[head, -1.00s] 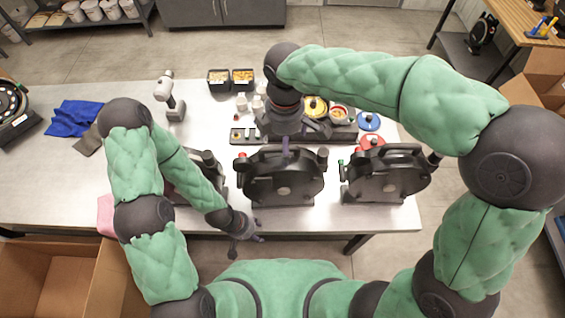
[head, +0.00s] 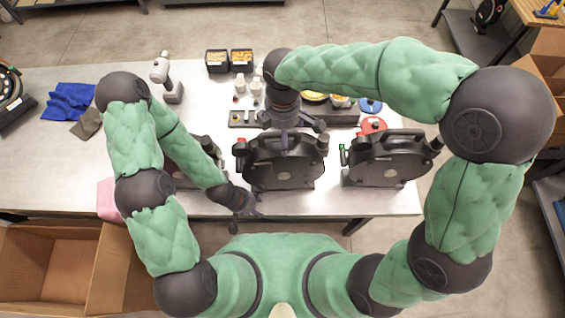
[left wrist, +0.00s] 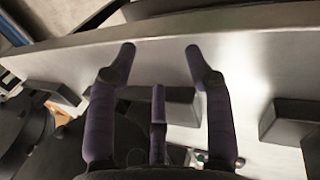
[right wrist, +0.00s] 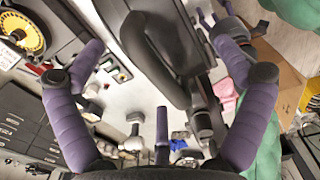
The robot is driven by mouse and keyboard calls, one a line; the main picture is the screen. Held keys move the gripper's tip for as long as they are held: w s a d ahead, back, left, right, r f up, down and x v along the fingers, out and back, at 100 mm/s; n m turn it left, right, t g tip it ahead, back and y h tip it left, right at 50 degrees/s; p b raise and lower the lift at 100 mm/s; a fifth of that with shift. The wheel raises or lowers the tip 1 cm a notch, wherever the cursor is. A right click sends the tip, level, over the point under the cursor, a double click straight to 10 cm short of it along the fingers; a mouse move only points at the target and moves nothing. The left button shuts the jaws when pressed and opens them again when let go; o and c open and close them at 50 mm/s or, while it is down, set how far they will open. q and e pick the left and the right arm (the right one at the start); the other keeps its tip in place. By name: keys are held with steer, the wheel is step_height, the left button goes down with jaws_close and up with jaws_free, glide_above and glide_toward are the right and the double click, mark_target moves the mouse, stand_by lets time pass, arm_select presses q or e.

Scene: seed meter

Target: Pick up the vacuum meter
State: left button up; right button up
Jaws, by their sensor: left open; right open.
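Three similar black seed meters with handles stand along the table's front; I cannot tell which is the vacuum meter. The middle meter (head: 283,170) has a red knob at its left. The right meter (head: 387,165) has a green knob. The left meter (head: 207,152) is mostly hidden behind my left arm. My right gripper (head: 291,132) is open above and behind the middle meter's top. The right wrist view shows a dark handle (right wrist: 155,60) between and beyond its fingers, not grasped. My left gripper (head: 245,209) is open and empty at the table's front edge, between the left and middle meters.
A dark tray of parts (head: 345,115), red disc (head: 372,126) and blue disc (head: 370,106) lie behind the meters. Black bins (head: 229,61), white bottles and a blue cloth (head: 69,110) are farther back and left. A cardboard box (head: 55,268) stands front left.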

mark_target(280, 160)
step_height(280, 160, down, 3)
steer(key=shift+f, duration=0.15)
steer(key=shift+s, duration=0.1)
steer(key=c, duration=1.4)
steer(key=shift+a, duration=0.1)
steer(key=c, duration=0.3)
steer(key=shift+r, duration=0.2)
